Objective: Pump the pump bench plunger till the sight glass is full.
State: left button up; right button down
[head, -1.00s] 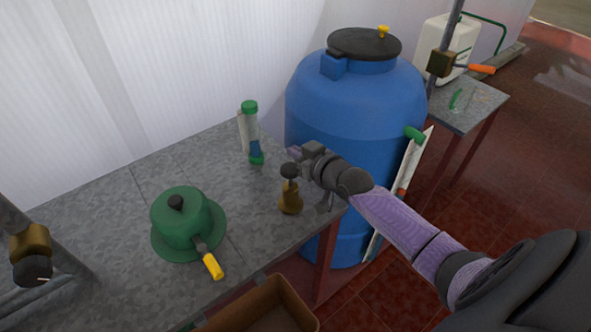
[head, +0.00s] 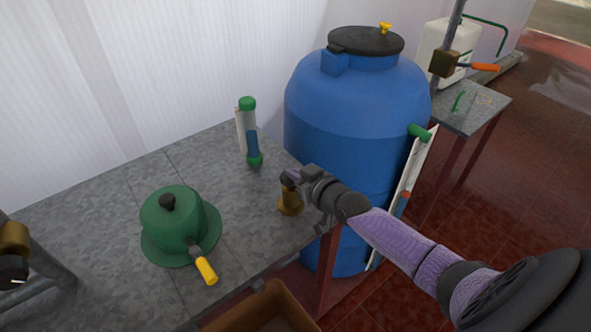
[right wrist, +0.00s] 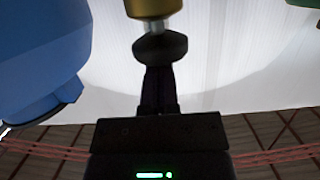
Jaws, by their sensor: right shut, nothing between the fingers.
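The pump bench plunger is a brass body (head: 290,204) with a dark knob (head: 286,180) on top, near the bench's right edge. In the right wrist view the brass body (right wrist: 152,6), a short bright rod and the dark knob (right wrist: 160,47) show. My right gripper (head: 295,176) is shut with its fingertips on the knob, not around it. Its fingers show in the right wrist view (right wrist: 159,78). The sight glass (head: 250,134) is an upright tube with green ends behind the plunger. Blue liquid fills roughly its lower half or more.
A green domed device (head: 172,216) with a yellow-tipped lever stands on the grey bench (head: 90,210) at left. A big blue barrel (head: 355,110) stands close behind my right gripper. A brown open box (head: 262,300) is below the bench's front edge.

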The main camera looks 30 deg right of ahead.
jog(key=shift+f, duration=0.25)
notch_tip(320, 180, up, 5)
jog(key=p, duration=0.5)
jog(key=shift+r, duration=0.2)
pick_arm(q)
notch_tip(320, 180, up, 7)
jog(key=p, duration=0.3)
jog(key=shift+d+r, duration=0.2)
jog(key=shift+d, duration=0.05)
pick_arm(e)
jog(key=a+f+v, duration=0.1)
jog(key=v, duration=0.8)
jog(key=shift+s+d, duration=0.5)
jog(key=shift+d, duration=0.05)
pick_arm(q)
jog(key=shift+w+a, duration=0.1)
jog(key=shift+a, duration=0.15)
pick_arm(e)
jog(key=shift+r, duration=0.1)
pick_arm(q)
jog(key=shift+a, duration=0.25)
jog(key=shift+d, duration=0.4)
